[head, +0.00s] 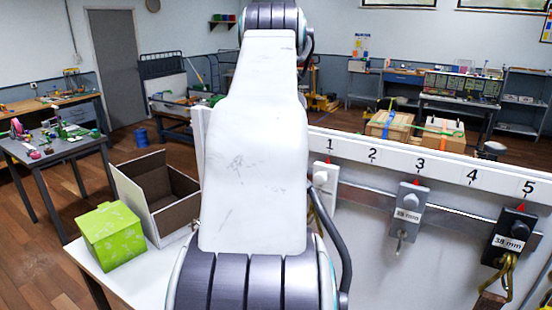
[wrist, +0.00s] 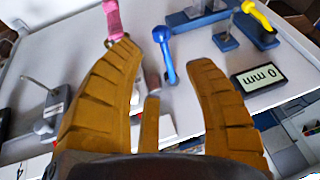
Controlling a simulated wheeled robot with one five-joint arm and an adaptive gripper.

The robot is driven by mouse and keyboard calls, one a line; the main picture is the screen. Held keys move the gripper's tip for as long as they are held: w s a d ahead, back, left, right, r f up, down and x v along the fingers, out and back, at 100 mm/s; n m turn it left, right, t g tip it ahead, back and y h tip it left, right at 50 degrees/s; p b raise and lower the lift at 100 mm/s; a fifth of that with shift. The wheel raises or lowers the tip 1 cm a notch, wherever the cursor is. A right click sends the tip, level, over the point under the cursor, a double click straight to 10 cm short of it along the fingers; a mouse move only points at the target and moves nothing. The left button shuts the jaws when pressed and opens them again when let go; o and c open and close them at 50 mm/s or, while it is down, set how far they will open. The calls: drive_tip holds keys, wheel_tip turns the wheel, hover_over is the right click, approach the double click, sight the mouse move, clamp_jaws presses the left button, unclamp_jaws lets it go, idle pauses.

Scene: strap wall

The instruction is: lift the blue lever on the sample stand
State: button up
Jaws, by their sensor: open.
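In the wrist view, a slim blue lever (wrist: 167,58) with a rounded upper end shows in the gap between my fingertips. My gripper (wrist: 166,56) is open, its orange-brown fingers on either side of the lever in the picture. I cannot tell how far the lever lies beyond the tips, and I see no clear contact. A stand part with a blue base (wrist: 196,17) is just behind the lever. In the head view my arm hides my gripper, and I cannot make out the blue lever there.
A pink strap (wrist: 113,20) is close to my left finger. The head view shows a numbered wall rail (head: 420,163), a green box (head: 110,236) and an open carton (head: 160,215).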

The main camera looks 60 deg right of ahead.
drive_tip(key=shift+v, duration=0.85)
drive_tip(key=shift+o, duration=0.4)
